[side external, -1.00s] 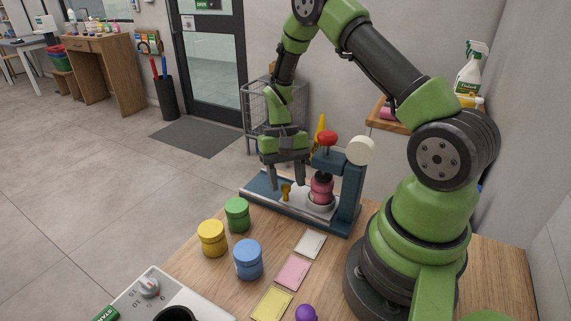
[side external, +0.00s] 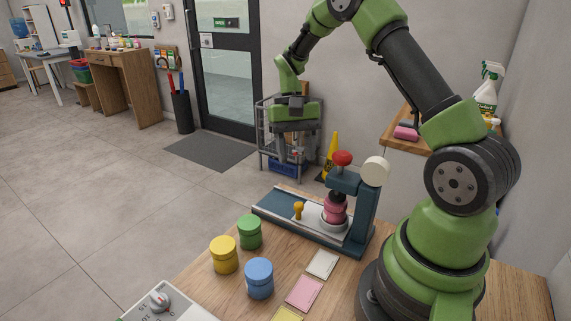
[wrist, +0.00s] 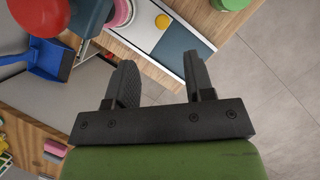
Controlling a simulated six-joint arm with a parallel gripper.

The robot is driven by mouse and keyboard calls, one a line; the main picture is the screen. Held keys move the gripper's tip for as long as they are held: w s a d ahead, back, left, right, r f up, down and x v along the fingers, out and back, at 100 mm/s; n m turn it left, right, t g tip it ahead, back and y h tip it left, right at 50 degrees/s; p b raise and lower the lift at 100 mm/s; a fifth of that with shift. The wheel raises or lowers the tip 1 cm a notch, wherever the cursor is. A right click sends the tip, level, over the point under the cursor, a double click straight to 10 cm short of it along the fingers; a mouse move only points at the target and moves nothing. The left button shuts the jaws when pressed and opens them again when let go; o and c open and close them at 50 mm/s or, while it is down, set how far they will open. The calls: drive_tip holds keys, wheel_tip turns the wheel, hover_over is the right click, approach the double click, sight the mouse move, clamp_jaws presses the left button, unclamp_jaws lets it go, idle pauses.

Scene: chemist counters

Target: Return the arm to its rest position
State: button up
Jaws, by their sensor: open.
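My gripper (side external: 290,157) is raised above and behind the press-like device in the side view. Its fingers point down, apart, with nothing between them. In the wrist view my gripper (wrist: 163,80) shows two black fingers with a clear gap. The blue-grey device (side external: 362,212) stands on the wooden counter with a red knob (side external: 342,158) on top. A pink jar (side external: 336,208) sits in its round holder, and an orange-yellow peg (side external: 298,211) stands on its sliding plate. The jar also shows partly in the wrist view (wrist: 122,12).
Green (side external: 249,232), yellow (side external: 224,255) and blue (side external: 259,278) jars stand on the counter (side external: 290,262) beside white, pink and yellow cards. A wire cart (side external: 266,140) stands behind my gripper. A shelf (side external: 398,133) with a spray bottle (side external: 486,90) is at right.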

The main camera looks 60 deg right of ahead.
drive_tip(key=a+r+n+t+h, duration=0.1)
drive_tip(key=a+r+t, duration=0.1)
drive_tip(key=a+r, duration=0.35)
drive_tip(key=s+a+r+n+t, duration=0.4)
drive_tip(key=s+a+r+t, duration=0.4)
drive_tip(key=s+r, duration=0.3)
drive_tip(key=s, duration=0.3)
drive_tip(key=shift+a+r, duration=0.15)
drive_tip(key=shift+a, duration=0.2)
idle(0.8)
